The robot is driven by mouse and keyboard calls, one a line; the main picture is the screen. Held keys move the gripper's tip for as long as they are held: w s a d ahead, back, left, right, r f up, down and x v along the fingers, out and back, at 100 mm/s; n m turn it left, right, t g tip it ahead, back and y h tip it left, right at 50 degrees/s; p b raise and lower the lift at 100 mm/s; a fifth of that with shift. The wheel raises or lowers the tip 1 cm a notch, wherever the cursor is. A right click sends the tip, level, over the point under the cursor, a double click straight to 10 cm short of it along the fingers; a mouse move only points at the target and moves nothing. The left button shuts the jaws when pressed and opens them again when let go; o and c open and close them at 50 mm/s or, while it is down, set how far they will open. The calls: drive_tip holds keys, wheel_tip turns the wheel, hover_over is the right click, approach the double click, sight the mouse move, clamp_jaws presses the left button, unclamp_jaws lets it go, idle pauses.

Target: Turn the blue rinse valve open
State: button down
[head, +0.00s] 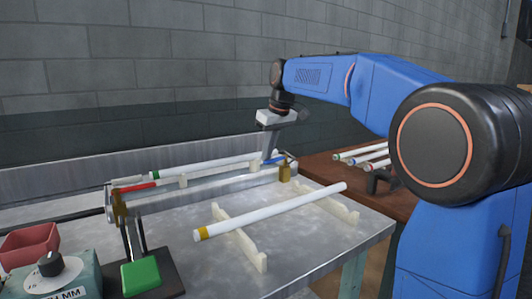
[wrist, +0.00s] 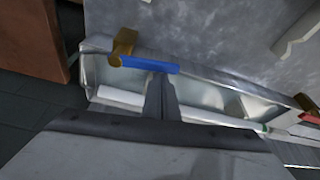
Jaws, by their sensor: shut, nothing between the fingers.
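The blue rinse valve has a blue lever (wrist: 140,63) on a brass body (wrist: 123,44) at the end of the metal trough (wrist: 196,92). The lever lies along the trough in the wrist view. In the head view the blue lever (head: 279,160) is small, at the trough's right end, partly hidden by my gripper (head: 267,157). My gripper is shut and empty. In the wrist view its fingertips (wrist: 161,75) meet the lever's lower edge in the picture, near its free end; I cannot tell whether they touch it.
A white tube with a green band (head: 205,164) lies along the trough. A red lever (head: 135,187) is at its left end. A yellow-banded tube (head: 270,212) rests on two supports (head: 238,236). More tubes (head: 365,153) lie on the brown table. A control box (head: 52,275) stands front left.

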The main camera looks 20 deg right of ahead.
drive_tip(key=s+n, duration=0.1)
drive_tip(key=n, duration=0.1)
drive_tip(key=s+d+n+g+y, duration=0.1)
drive_tip(key=n, duration=0.1)
drive_tip(key=shift+s+d+n, duration=0.2)
drive_tip(key=shift+n, duration=0.1)
drive_tip(key=shift+s+d+n+g+y, duration=0.2)
drive_tip(key=shift+s+d+n, duration=0.25)
drive_tip(key=shift+d+n, duration=0.45)
drive_tip(key=shift+s+d+n+g+y, duration=0.15)
drive_tip(key=shift+s+d+n+g, duration=0.25)
drive_tip(key=shift+d+n, duration=0.5)
drive_tip(key=shift+s+d+n+g+y, duration=0.2)
drive_tip(key=shift+s+d+n, duration=0.3)
drive_tip(key=shift+d+n, duration=0.4)
